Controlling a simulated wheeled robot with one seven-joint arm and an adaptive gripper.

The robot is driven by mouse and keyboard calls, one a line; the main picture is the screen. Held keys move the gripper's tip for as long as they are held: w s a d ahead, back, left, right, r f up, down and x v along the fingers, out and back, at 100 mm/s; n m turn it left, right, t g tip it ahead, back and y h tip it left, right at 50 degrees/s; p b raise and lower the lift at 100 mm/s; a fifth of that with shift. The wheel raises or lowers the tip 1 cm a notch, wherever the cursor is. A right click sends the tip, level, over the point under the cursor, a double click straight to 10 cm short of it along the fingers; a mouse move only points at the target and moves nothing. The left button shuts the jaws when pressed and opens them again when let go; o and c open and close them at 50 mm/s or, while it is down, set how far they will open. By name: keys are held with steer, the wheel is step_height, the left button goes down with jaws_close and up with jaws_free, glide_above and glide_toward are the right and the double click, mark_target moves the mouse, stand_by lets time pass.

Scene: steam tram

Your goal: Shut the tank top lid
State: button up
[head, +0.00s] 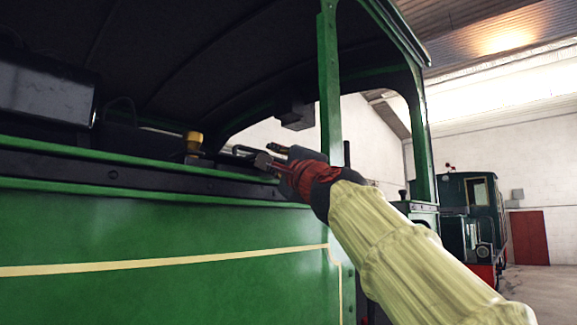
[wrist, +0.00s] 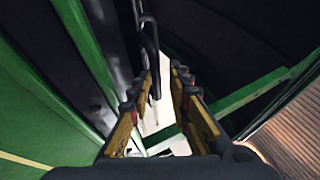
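My gripper (head: 270,157) reaches over the top edge of the green tram side in the head view, at the end of my cream-sleeved arm. In the wrist view my gripper (wrist: 161,74) is open, with a gap between its orange-and-dark fingers. A bent black bar or handle (wrist: 149,38) runs down into that gap, closer to the left finger; I cannot tell if it touches. It also shows in the head view (head: 243,150), just left of the fingertips. I cannot make out the tank lid clearly, nor whether this bar belongs to it.
The green side panel (head: 150,230) fills the lower left. A brass fitting (head: 194,142) stands behind its edge, left of my gripper. A green cab post (head: 328,80) rises close behind my gripper. Another locomotive (head: 475,215) stands far right, with open floor beside it.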

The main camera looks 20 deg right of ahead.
steer(key=v, duration=0.8)
steer(key=shift+s, duration=0.3)
steer(key=shift+f, duration=0.1)
